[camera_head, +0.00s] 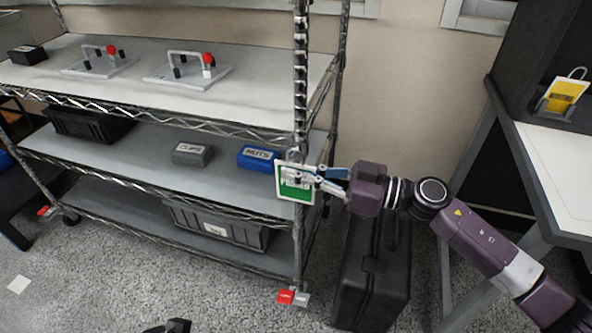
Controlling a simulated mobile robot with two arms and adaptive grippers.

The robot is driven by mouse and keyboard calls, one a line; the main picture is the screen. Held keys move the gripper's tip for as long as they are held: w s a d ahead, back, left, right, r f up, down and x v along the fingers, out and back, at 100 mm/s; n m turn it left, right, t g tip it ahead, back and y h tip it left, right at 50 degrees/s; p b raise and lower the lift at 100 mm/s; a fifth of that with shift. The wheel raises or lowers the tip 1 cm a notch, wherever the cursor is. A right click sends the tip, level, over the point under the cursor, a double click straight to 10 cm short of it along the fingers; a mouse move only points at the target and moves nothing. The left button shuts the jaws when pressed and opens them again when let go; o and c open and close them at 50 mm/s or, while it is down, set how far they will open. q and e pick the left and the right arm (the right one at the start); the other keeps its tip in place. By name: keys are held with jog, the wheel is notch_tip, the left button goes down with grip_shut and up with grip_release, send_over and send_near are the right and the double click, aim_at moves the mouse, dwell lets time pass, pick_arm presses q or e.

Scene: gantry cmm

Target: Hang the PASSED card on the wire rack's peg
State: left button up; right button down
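The PASSED card (296,194) is white-edged with a green lower part. It is upright in front of the wire rack's near right post (300,85). My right gripper (308,176) reaches in from the right, and its fingers close together over the card's upper right part. It looks shut on the card. The peg is hidden or too small to make out at the post, so I cannot tell whether the card touches it. A dark piece at the bottom edge seems to be my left gripper (172,326); its fingers are mostly out of view.
The wire rack's shelves (140,160) hold a NUTS box (258,158), a CLIPS box (192,153), black bins and two fixtures with red knobs. A black case (372,270) stands under my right arm. A desk (562,165) with a yellow card (565,96) is at right.

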jog(key=shift+f, duration=0.5)
jog(key=c, duration=2.2)
grip_release()
jog(key=shift+w, duration=0.1)
jog(key=shift+c, duration=0.2)
jog(key=shift+o, duration=0.8)
jog(key=shift+r, duration=0.3)
jog(key=shift+w+r, duration=0.1)
jog(key=shift+o, duration=0.3)
jog(key=o, duration=0.5)
